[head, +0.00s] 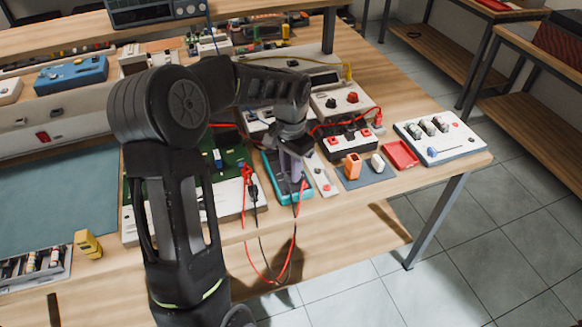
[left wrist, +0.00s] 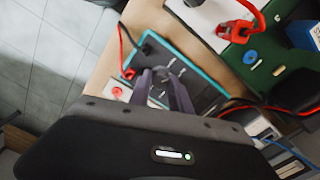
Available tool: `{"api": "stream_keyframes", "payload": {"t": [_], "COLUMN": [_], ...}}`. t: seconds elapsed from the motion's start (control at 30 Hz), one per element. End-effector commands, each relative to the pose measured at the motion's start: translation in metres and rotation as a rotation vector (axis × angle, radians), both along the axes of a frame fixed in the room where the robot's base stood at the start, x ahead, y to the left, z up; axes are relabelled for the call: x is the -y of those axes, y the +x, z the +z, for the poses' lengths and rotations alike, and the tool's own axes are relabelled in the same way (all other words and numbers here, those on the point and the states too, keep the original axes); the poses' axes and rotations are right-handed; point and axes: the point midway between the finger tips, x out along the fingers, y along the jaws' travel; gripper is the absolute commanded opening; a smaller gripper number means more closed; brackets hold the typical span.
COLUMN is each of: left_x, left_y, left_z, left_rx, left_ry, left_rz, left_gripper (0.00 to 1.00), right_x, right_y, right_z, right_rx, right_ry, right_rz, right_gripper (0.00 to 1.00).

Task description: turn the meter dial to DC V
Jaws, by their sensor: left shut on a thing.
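The meter (head: 272,172) is a dark box with a teal rim lying near the front edge of the bench. It also shows in the left wrist view (left wrist: 190,75), with its dark face towards the camera. My left gripper (head: 293,178) points down over the meter's face. In the left wrist view its grey fingers (left wrist: 161,72) close on the small dial in the middle of the face. The fingers mostly hide the dial, so I cannot read where it points. My right gripper does not show.
Red and black leads (head: 247,180) hang over the front edge beside the meter. A green circuit board (head: 232,163) lies to its left. A white strip (head: 320,175), an orange block (head: 352,166) and a red tray (head: 400,154) lie to its right.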

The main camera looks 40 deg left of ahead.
Motion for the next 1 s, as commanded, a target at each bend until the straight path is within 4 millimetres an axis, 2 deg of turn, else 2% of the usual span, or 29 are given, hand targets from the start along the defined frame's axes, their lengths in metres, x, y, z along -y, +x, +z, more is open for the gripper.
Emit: {"api": "stream_keyframes", "payload": {"t": [0.2,0.4,0.87,0.9,1.0], "left_x": [0.0,0.0002,0.0001,0.0001,0.0], "left_y": [0.0006,0.0008,0.0008,0.0008,0.0006], "left_z": [0.0009,0.0008,0.0006,0.0006,0.0005], "left_rx": [0.002,0.002,0.002,0.002,0.002], "left_ry": [0.001,0.0,0.0,0.0,0.0], "left_rz": [-0.137,-0.204,-0.221,-0.22,-0.22], "left_gripper": [0.0,0.0,0.0,0.27,0.35], "right_x": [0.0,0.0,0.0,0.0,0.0], "right_y": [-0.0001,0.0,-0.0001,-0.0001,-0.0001], "right_z": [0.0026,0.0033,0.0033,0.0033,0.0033], "right_rx": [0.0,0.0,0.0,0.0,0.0], "right_ry": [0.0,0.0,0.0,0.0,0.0], "right_rz": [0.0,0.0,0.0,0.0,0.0], "right_gripper": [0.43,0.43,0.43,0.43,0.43]}}
